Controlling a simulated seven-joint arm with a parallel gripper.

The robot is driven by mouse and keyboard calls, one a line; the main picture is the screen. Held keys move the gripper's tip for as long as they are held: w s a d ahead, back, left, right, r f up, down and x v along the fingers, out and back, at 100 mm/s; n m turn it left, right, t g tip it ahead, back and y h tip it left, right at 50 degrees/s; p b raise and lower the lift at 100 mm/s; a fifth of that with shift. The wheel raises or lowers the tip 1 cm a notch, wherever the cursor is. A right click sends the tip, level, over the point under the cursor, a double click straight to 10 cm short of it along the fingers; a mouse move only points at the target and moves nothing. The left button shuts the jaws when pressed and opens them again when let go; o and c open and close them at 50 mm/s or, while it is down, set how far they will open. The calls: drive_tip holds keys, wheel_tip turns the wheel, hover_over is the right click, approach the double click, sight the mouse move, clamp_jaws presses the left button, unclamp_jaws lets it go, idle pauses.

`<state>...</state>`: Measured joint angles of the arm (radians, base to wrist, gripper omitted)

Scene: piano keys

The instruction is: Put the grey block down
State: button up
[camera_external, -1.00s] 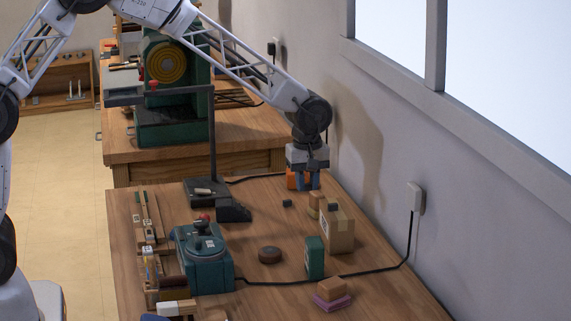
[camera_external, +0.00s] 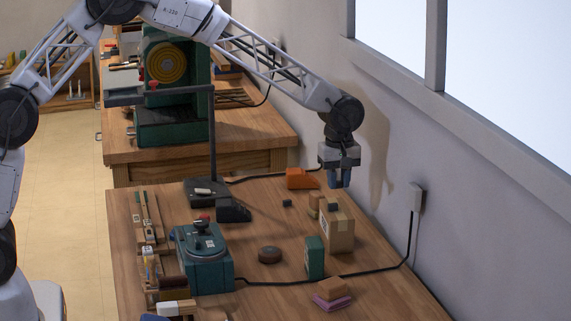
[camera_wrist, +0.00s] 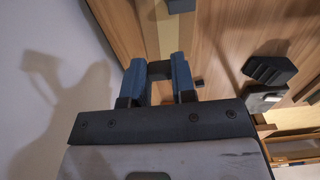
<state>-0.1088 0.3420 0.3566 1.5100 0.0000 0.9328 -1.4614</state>
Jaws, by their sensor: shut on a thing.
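My gripper (camera_external: 340,182) hangs in the air near the wall, above and behind the cardboard box, pointing down. Its two blue fingers also show in the wrist view (camera_wrist: 159,76). They are shut on a small dark grey block (camera_wrist: 159,69), which spans the gap between the fingertips. In the external view the held block is hard to make out between the fingers. The block is clear of the table (camera_external: 262,225).
The cardboard box (camera_external: 340,233) stands below the gripper. An orange block (camera_external: 301,179) lies to its left. A small dark block (camera_external: 287,203), a green box (camera_external: 315,258) and a round brown disc (camera_external: 270,255) lie nearer. The wall (camera_external: 400,140) is close on the right.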

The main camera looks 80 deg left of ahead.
sight(338, 182)
drive_tip(key=shift+f, duration=1.75)
drive_tip(key=shift+f, duration=0.2)
drive_tip(key=o, duration=0.9)
drive_tip(key=shift+r, duration=0.2)
wheel_tip(338, 182, up, 11)
drive_tip(key=shift+r, duration=0.5)
drive_tip(key=shift+s+r, duration=0.1)
